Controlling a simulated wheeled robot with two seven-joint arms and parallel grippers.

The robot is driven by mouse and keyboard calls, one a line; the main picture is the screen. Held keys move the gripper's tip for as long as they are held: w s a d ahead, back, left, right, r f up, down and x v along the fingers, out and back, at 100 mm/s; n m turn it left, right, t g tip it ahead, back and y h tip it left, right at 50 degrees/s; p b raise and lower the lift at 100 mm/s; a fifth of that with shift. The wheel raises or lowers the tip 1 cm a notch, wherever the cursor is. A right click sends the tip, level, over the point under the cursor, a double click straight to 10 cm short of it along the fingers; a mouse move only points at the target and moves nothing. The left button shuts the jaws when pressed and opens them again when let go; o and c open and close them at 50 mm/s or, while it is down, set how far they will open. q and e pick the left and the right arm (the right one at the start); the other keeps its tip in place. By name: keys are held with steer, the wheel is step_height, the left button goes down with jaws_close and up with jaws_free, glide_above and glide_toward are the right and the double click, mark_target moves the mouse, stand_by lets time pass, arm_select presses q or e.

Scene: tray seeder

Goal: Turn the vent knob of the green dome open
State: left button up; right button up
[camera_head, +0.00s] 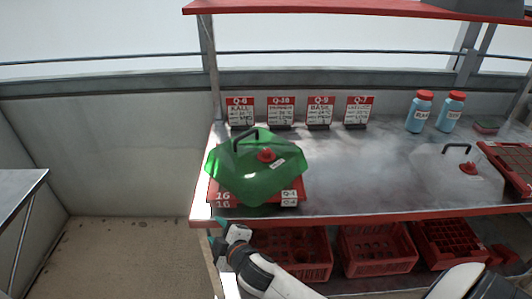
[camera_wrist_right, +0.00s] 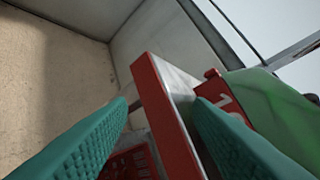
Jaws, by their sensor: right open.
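The green dome (camera_head: 235,178) is see-through and sits over a red tray (camera_head: 289,197) at the left end of the metal table. Its red vent knob (camera_head: 266,155) is on the sloped top, beside a black handle (camera_head: 237,142). My right gripper (camera_head: 217,233) is open and empty, low at the table's front left corner, below and in front of the dome, apart from the knob. In the right wrist view, the dome (camera_wrist_right: 270,98) is at the right, partly behind a teal finger, and the knob is not seen. My left gripper is not in view.
The table's red front edge (camera_wrist_right: 160,105) shows between my right fingers in the wrist view. Red crates (camera_head: 377,262) sit on the shelf below. A clear dome (camera_head: 440,180), blue bottles (camera_head: 419,112) and sign cards (camera_head: 319,112) stand elsewhere on the table. The table's middle is clear.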

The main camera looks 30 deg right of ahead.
steer(key=w+a+r+n+t+y, duration=0.2)
steer(key=r+n, duration=0.1)
steer(key=r, duration=0.3)
steer(key=w+a+r+n+t+y, duration=0.1)
steer(key=w+a+r+n+t, duration=0.15)
steer(key=r, duration=0.45)
steer(key=w+a+r+n+y, duration=0.1)
steer(key=a+r+n+y, duration=0.3)
steer(key=r+n+y, duration=0.3)
steer(key=n+g+h, duration=1.1)
steer(key=n+g, duration=0.8)
steer(key=n, duration=0.9)
glide_toward(267, 150)
step_height(267, 150, down, 9)
steer(key=shift+d+r+b, duration=0.1)
steer(key=shift+r+b, duration=0.1)
steer(key=shift+b, duration=0.35)
